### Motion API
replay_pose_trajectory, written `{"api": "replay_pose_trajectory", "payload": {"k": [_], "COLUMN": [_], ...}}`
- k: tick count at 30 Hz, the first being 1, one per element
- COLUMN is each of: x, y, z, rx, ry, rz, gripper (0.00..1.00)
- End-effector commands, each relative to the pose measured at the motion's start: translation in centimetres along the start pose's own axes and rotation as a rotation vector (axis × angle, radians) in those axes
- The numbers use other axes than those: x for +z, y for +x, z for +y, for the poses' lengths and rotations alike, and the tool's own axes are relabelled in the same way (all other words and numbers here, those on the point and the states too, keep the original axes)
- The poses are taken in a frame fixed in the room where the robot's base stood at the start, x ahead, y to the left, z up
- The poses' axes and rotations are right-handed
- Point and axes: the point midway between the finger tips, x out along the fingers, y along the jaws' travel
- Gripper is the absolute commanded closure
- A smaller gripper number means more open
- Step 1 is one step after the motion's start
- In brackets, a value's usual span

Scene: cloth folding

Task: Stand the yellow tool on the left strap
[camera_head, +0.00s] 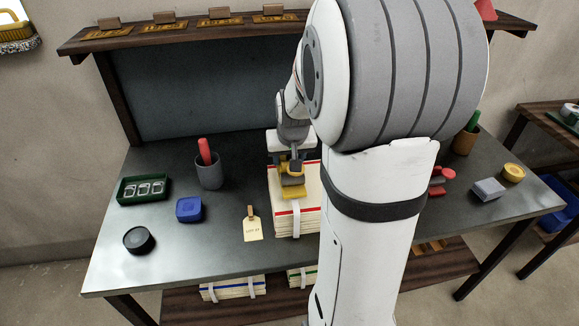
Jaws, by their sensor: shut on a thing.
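My gripper (290,172) points down over the stack of folded cream cloths (279,206) in the middle of the table. It is shut on the yellow tool (293,191), which shows just below and in front of the fingers. I cannot tell whether the tool touches the cloth. The stack has a red stripe along its front. A white strap, the left one (296,222), runs down its front face, just in front of the tool. The right part of the stack and any other strap there are hidden behind my arm.
Left of the stack are a paper tag (252,229), a grey cup with a red item (209,172), a blue box (189,209), a green tray (143,202) and a black round tin (139,240). Right of my arm are a grey block (488,189) and a yellow roll (513,172).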

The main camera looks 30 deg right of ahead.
Motion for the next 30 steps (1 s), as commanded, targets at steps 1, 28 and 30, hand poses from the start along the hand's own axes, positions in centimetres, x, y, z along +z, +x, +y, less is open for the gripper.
{"api": "replay_pose_trajectory", "payload": {"k": [1,28,30], "x": [0.2,1.4,1.4], "y": [0.5,3.3,3.3], "z": [-0.1,-0.3,-0.3], "rx": [-0.001,-0.002,-0.002], "ry": [-0.002,-0.005,-0.005], "rz": [-0.001,-0.002,-0.002], "gripper": [1.0,0.31,0.29]}}
